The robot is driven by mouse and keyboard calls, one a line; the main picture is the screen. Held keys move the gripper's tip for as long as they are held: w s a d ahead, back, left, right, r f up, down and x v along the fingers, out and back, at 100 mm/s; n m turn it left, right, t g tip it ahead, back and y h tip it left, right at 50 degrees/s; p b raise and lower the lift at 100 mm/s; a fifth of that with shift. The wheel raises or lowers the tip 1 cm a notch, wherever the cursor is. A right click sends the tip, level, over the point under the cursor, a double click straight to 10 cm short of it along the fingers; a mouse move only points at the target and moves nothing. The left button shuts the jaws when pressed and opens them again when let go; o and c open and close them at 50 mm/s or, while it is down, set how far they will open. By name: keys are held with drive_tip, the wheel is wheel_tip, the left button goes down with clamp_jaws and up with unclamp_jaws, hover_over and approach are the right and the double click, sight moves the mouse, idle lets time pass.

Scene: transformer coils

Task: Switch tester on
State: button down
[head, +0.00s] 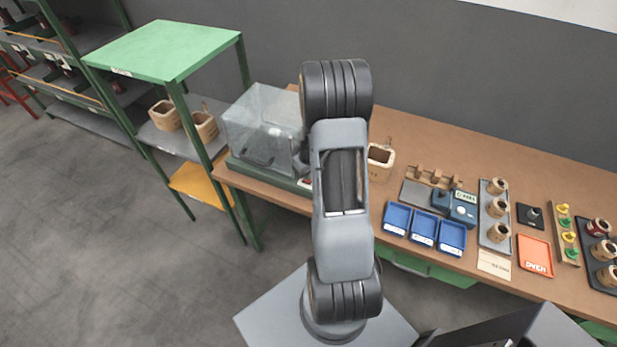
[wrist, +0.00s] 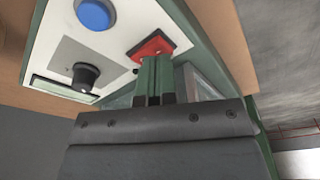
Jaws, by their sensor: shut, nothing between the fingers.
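The tester (head: 262,130) stands on the bench in the head view, with a clear cover over a green base. Its control panel is mostly hidden behind my arm there. In the wrist view its white panel (wrist: 52,52) carries a red rocker switch (wrist: 158,44), a blue round button (wrist: 94,14) and a black knob (wrist: 84,77). My gripper (wrist: 154,66) is shut and empty, its fingertips overlapping the edge of the red switch. I cannot tell whether they touch it or which way the switch is set. My gripper is hidden in the head view.
Right of the tester, the wooden bench (head: 434,155) holds a wooden coil former (head: 380,162), blue trays (head: 424,229), a blue meter (head: 463,207) and a grey tray (head: 486,238) of coils. A green-topped shelf (head: 165,50) stands to the left. The floor in front is clear.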

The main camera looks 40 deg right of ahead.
drive_tip(key=shift+f+b, duration=0.65)
drive_tip(key=shift+f, duration=0.05)
drive_tip(key=shift+r, duration=0.15)
drive_tip(key=shift+r+p, duration=2.15)
drive_tip(key=shift+r, duration=1.25)
